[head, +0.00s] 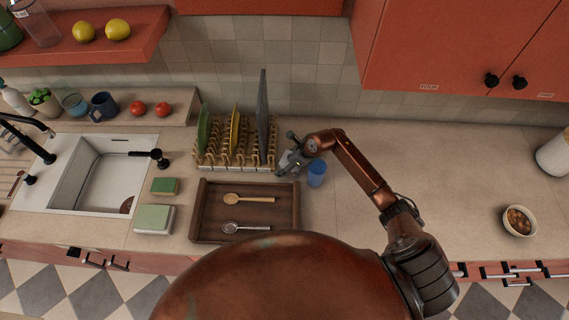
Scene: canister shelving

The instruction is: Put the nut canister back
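No canister is clearly marked as nuts. A white canister (553,152) stands on the counter at the right edge, partly cut off by the frame. A small white bowl (519,221) of brown, nut-like pieces stands in front of it. My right gripper (284,170) is far from both, at the middle of the counter, between the dish rack and a blue cup (316,174). Its fingers are small and blend with the background, so I cannot tell whether they are open or hold something. My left gripper is not in view.
A wooden tray (194,213) with two spoons lies in front of the dish rack (200,163). The sink (100,180) is at left. A red shelf (150,45) with lemons hangs upper left; red cupboards (450,45) hang upper right. The counter right of the cup is mostly clear.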

